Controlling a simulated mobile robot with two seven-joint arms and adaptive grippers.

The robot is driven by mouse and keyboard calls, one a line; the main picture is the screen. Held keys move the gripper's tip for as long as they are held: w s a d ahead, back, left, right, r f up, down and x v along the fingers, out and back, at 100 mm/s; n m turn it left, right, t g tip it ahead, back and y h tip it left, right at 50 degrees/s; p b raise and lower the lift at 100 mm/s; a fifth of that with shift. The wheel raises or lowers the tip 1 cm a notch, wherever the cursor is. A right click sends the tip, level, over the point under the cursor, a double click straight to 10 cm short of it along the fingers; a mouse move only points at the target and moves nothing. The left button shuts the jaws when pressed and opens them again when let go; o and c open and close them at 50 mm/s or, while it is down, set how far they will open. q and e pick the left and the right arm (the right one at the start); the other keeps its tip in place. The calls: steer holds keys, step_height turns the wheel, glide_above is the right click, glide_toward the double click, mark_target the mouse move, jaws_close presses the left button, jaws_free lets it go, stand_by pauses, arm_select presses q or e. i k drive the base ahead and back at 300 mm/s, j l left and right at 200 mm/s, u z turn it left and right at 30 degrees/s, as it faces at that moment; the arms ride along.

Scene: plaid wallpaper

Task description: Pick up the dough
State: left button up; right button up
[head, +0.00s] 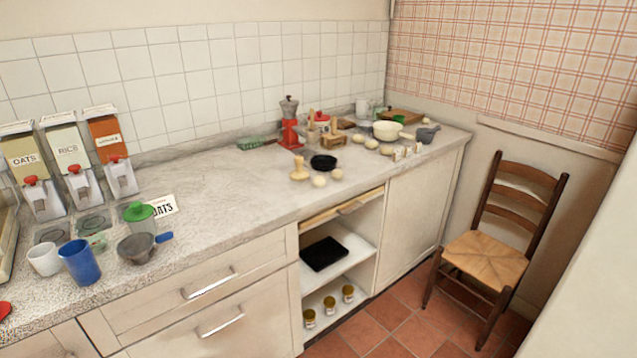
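Several small pale round lumps that look like dough lie on the far part of the counter. One lump (319,181) and another lump (337,174) sit near the counter's front edge, beside a black bowl (323,162). Two more pale lumps, one (371,144) left of the other (386,150), lie further back near a cream bowl (387,131). They are small in the picture, so I cannot be sure which of them are dough. Neither of my grippers shows in the head view.
A pale wooden knobbed tool (299,170) stands left of the near lumps. A red grinder (290,130) and a mortar (427,133) stand further back. Dispensers (72,165), a blue cup (80,262) and a sieve (137,248) crowd the left. Mid-counter is clear. A chair (484,255) stands right.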

mark_target(320, 182)
steer(key=i+l+z, duration=0.1)
steer(key=i+l, duration=0.2)
steer(key=i+l+z, duration=0.1)
steer(key=i+l, duration=0.15)
steer(key=i, duration=0.25)
